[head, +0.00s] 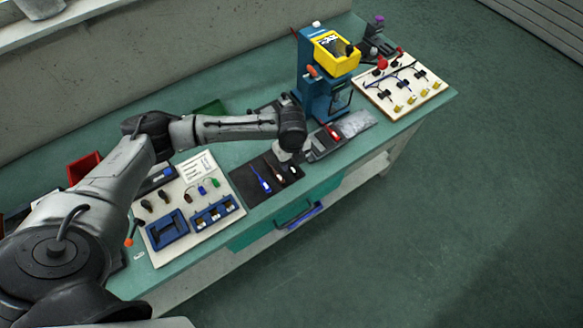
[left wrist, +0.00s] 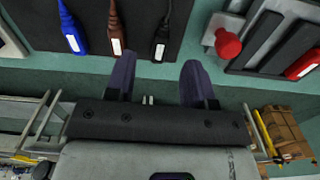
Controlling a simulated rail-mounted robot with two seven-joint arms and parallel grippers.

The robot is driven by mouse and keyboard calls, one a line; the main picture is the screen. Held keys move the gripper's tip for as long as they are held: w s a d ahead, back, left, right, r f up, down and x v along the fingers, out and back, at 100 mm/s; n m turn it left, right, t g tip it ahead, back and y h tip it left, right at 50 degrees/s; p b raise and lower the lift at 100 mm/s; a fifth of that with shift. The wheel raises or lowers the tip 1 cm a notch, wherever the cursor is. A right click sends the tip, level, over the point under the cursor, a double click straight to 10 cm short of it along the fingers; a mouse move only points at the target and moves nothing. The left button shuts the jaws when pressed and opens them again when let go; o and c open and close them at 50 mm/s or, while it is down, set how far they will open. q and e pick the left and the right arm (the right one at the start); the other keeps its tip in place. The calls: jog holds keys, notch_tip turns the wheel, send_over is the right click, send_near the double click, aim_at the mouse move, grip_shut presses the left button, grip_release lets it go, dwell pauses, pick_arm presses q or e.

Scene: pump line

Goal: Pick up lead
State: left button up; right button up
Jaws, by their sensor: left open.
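Three leads lie side by side on a dark mat (head: 242,186). The blue lead (head: 261,180) and the brown-red lead (head: 279,173) show in the head view, and the black one is mostly hidden near my gripper. In the left wrist view the blue lead (left wrist: 71,30), brown lead (left wrist: 115,30) and black lead (left wrist: 161,35) each carry a white label. My left gripper (left wrist: 158,80) is open and empty. In that view its fingers appear below the brown and black leads; I cannot tell its height above the bench. My right gripper is not in view.
A red knob (left wrist: 228,44) and a dark tray with a red-handled item (head: 333,132) lie right of the mat. A blue machine with a yellow box (head: 337,53) stands behind.

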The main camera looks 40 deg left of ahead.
aim_at(291, 167)
pick_arm(q)
notch_tip(291, 167, down, 4)
jog(key=shift+a+f+b, duration=0.1)
jog(key=shift+f+b, duration=0.1)
jog(key=shift+b, duration=0.3)
jog(key=shift+c, duration=0.2)
grip_shut()
